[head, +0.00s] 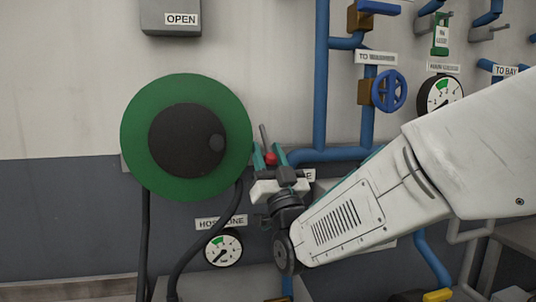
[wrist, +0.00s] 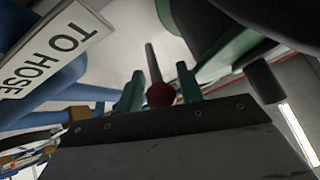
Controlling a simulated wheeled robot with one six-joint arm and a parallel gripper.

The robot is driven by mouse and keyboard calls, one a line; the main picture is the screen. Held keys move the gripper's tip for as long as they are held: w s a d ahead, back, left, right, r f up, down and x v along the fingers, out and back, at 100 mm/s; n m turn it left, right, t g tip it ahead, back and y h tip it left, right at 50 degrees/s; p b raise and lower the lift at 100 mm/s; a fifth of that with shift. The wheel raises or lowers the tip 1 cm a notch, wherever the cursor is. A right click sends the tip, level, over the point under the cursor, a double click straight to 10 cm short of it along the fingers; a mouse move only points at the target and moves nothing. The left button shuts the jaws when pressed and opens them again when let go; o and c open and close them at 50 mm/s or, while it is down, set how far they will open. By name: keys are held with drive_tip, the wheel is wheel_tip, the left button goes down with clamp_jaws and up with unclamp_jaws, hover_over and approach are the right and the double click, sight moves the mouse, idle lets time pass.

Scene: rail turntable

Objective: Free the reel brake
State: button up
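The large green reel (head: 138,137) with a dark hub hangs on the wall, left of my gripper in the head view. Just right of its rim is a lever with a grey rod (head: 264,135) and a red knob (head: 270,158). My gripper (head: 273,157) is at this knob, its two teal fingers apart on either side. In the wrist view the red knob (wrist: 160,95) lies between the fingers of my gripper (wrist: 159,88), with the grey rod (wrist: 152,62) reaching beyond. Narrow gaps seem to show beside the knob; contact is not clear. The lever's mount is hidden.
Blue pipes (head: 321,75) and a blue handwheel valve (head: 389,91) are right of the lever. A gauge (head: 223,249) and dark hoses (head: 145,240) are below the reel. In the wrist view a label plate (wrist: 55,45) and the dark reel edge (wrist: 235,52) are close by.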

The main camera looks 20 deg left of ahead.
drive_tip(key=v, duration=0.7)
drive_tip(key=shift+s+d+f, duration=0.2)
drive_tip(key=shift+s+f, duration=0.05)
